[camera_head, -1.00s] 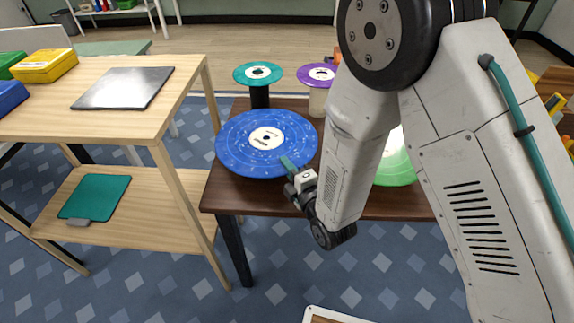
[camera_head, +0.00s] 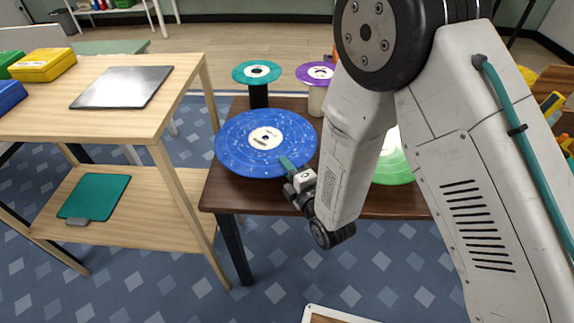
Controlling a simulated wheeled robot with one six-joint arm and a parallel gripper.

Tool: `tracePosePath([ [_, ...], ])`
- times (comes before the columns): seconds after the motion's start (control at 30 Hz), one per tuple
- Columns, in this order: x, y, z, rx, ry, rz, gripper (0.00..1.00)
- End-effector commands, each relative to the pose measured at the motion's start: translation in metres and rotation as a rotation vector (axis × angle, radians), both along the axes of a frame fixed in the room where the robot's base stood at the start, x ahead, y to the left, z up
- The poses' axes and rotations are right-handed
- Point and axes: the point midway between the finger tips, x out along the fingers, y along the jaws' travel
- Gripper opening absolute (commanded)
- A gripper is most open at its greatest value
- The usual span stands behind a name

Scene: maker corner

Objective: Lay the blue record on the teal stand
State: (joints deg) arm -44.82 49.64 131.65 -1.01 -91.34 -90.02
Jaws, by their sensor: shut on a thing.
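The blue record (camera_head: 240,155) is a large flat disc with white specks and a cream label. It lies level over the left part of the dark table, and I cannot tell whether it touches the tabletop. My gripper (camera_head: 287,164) is shut on its near right rim. Behind it, a teal disc (camera_head: 243,73) with a white centre tops a black post; this is the only teal thing shaped like a stand. The blue record is apart from it, on its near side. The lower post is hidden behind the record.
A purple disc on a cream post (camera_head: 306,74) stands right of the teal one. A green record (camera_head: 392,170) is partly hidden by my arm. The dark table (camera_head: 225,194) adjoins a wooden shelf unit (camera_head: 110,120) with a grey plate (camera_head: 122,87) and a teal mat (camera_head: 94,196).

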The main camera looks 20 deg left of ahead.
Motion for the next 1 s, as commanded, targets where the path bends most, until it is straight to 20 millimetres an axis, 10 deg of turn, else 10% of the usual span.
tracePosePath([
  [1.0, -0.015, -0.016, -0.008, -0.001, 0.001, 0.000, 0.15],
])
